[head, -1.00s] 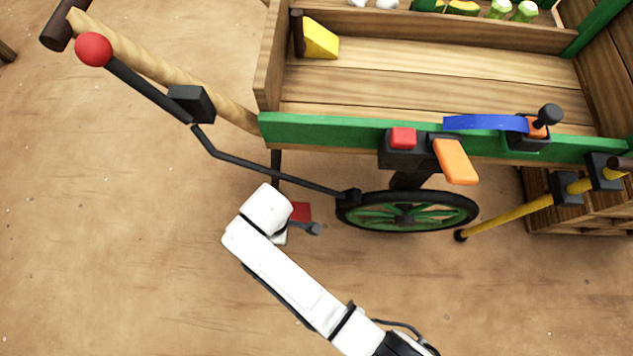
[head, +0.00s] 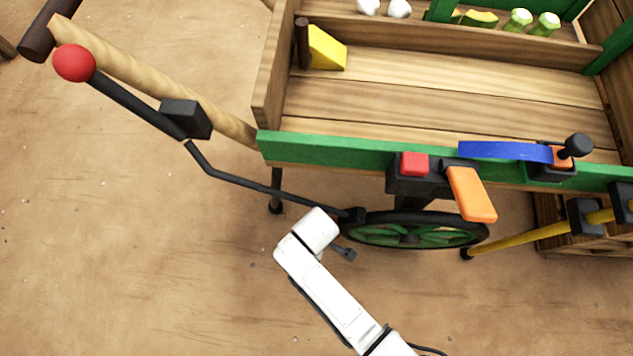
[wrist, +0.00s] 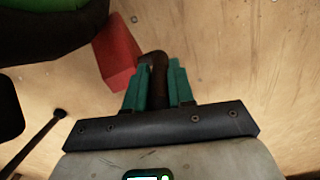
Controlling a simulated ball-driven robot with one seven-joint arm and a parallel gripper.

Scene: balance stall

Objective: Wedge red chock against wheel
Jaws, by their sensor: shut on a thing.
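The red chock (wrist: 116,50) shows in the wrist view with a dark handle (wrist: 156,72) on its near side. My gripper (wrist: 158,82) has teal fingers shut on this handle. The green-spoked wheel with a black tyre (head: 440,236) stands under the cart in the head view. The tyre (wrist: 60,38) also fills the upper left of the wrist view, right beside the chock. I cannot tell whether they touch.
The wooden cart has a green side board (head: 320,151). A black lever with a red knob (head: 74,63) reaches down to the wheel. An orange lever (head: 472,194) and a yellow pole (head: 510,240) are on the right. A yellow wedge (head: 326,48) lies in the cart. Ground at left is clear.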

